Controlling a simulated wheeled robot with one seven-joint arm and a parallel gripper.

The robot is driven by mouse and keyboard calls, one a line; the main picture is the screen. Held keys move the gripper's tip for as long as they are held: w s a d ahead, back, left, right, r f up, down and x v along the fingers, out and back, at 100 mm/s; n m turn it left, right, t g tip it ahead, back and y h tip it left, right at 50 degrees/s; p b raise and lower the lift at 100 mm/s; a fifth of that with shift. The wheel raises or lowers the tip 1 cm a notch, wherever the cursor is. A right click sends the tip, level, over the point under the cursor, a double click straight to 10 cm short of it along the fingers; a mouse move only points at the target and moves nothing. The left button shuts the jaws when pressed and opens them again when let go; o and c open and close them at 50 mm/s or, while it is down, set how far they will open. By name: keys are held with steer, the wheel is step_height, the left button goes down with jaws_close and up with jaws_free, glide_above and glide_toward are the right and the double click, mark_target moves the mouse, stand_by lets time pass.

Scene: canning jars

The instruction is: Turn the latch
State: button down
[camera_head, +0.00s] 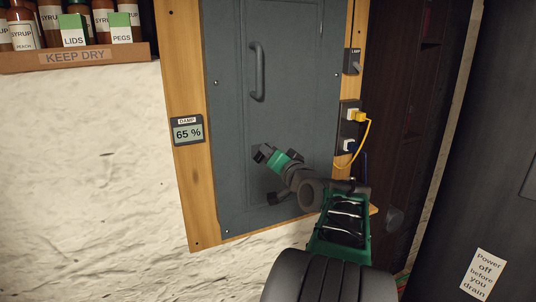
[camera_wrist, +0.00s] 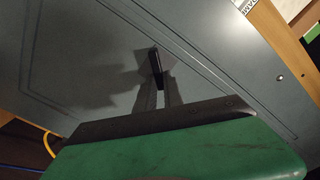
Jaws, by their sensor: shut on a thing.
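The grey cabinet door (camera_head: 232,110) is flat in its wooden frame and looks shut. The latch (camera_wrist: 154,57) is a small dark bar standing out from the door face. My gripper (camera_head: 262,153) reaches the door below its long handle. In the wrist view my gripper (camera_wrist: 158,78) has its two fingers shut on the latch, one on each side. The bar looks slightly tilted in that view. In the head view the latch is mostly hidden by the fingers.
The door's curved handle (camera_head: 258,72) is above my gripper. A damp meter (camera_head: 187,130) reads 65 % on the left frame post. A yellow plug (camera_head: 358,116) and its cord hang at the right post. A shelf (camera_head: 75,57) with syrup jars is upper left.

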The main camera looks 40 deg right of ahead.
steer(key=shift+d+f+m+p, duration=0.15)
steer(key=shift+m+p, duration=0.35)
steer(key=shift+m, duration=1.05)
steer(key=shift+f+m+p, duration=0.2)
steer(key=shift+m+p, duration=0.35)
steer(key=shift+m, duration=1.05)
steer(key=shift+d+f+m+p, duration=0.15)
steer(key=shift+m+p, duration=0.35)
steer(key=shift+m, duration=1.05)
steer(key=shift+a+f, duration=0.1)
steer(key=c, duration=1.5)
jaws_free()
steer(key=shift+o, duration=0.2)
steer(key=shift+s, duration=0.1)
steer(key=b+v, duration=0.2)
steer(key=v, duration=0.5)
steer(key=shift+s+a, duration=0.2)
steer(key=shift+s, duration=0.15)
